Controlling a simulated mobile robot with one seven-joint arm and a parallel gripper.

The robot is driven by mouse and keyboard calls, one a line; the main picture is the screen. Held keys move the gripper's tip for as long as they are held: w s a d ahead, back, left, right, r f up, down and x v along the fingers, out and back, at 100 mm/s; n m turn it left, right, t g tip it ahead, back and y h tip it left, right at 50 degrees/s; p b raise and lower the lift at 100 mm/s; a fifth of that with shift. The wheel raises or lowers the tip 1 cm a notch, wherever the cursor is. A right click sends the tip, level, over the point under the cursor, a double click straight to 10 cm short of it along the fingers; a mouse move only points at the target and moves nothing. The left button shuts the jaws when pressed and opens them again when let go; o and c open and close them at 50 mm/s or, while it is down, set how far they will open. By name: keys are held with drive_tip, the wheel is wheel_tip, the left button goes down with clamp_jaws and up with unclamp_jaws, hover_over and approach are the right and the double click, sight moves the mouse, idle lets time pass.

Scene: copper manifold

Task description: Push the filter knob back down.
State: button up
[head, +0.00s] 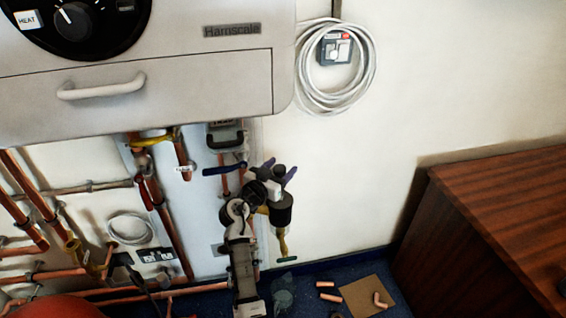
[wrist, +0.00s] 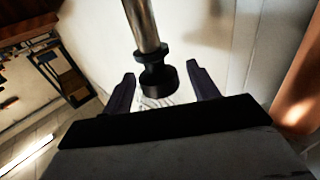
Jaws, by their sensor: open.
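The filter's black knob (wrist: 158,77) sits at the end of a bare metal stem (wrist: 141,25) in the wrist view. My gripper (wrist: 162,88) is open, with one dark purple finger on each side of the knob and a visible gap on both sides. In the head view my gripper (head: 280,170) is at the top of what looks like the black filter body (head: 281,211), with a brass fitting (head: 282,243) below it. The knob is small there and partly mixed in with the fingers and my arm.
Copper pipes (head: 165,225) and a blue-handled valve (head: 224,169) are to the left. The white boiler (head: 180,90) hangs above. A coiled white cable (head: 301,75) is on the wall. A wooden cabinet (head: 495,220) stands at right; the wall between is clear.

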drive_tip(key=shift+x, duration=0.9)
drive_tip(key=shift+c, duration=0.2)
clamp_jaws()
wheel_tip(320, 180, down, 9)
drive_tip(key=b, duration=1)
drive_tip(key=shift+r, duration=0.1)
drive_tip(key=shift+c, duration=0.5)
unclamp_jaws()
drive_tip(key=shift+o, duration=0.7)
drive_tip(key=shift+s+a, duration=0.1)
drive_tip(key=shift+s, duration=0.05)
